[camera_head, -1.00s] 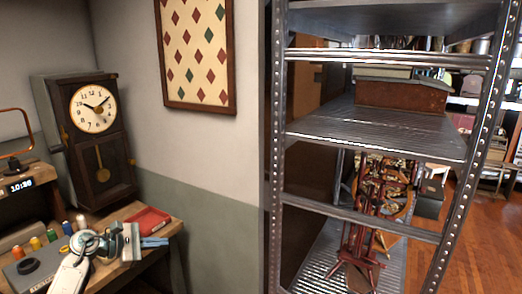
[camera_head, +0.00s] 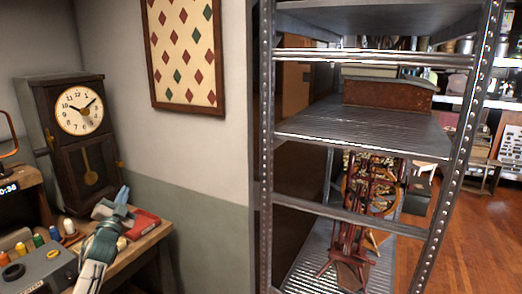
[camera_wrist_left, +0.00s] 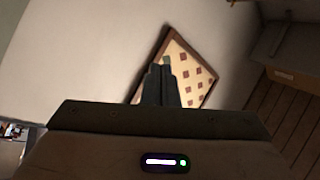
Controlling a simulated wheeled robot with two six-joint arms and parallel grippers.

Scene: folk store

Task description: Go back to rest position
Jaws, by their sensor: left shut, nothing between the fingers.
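My left gripper (camera_head: 123,190) is at the lower left of the head view, with its blue fingertips together and pointing up. It appears in front of the wooden bench and partly covers a red item (camera_head: 146,224) there. In the left wrist view its dark fingers (camera_wrist_left: 164,62) are closed with nothing between them, seen against the wall and the framed diamond-pattern picture (camera_wrist_left: 188,72). My right gripper is not in view.
A pendulum clock (camera_head: 75,125) stands in the left corner. Thread spools (camera_head: 38,240) and a grey box (camera_head: 40,270) sit on the bench (camera_head: 150,240). A metal shelf rack (camera_head: 360,128) holds a brown box (camera_head: 388,95) and a red wooden device (camera_head: 352,225). Wooden floor (camera_head: 470,240) shows at right.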

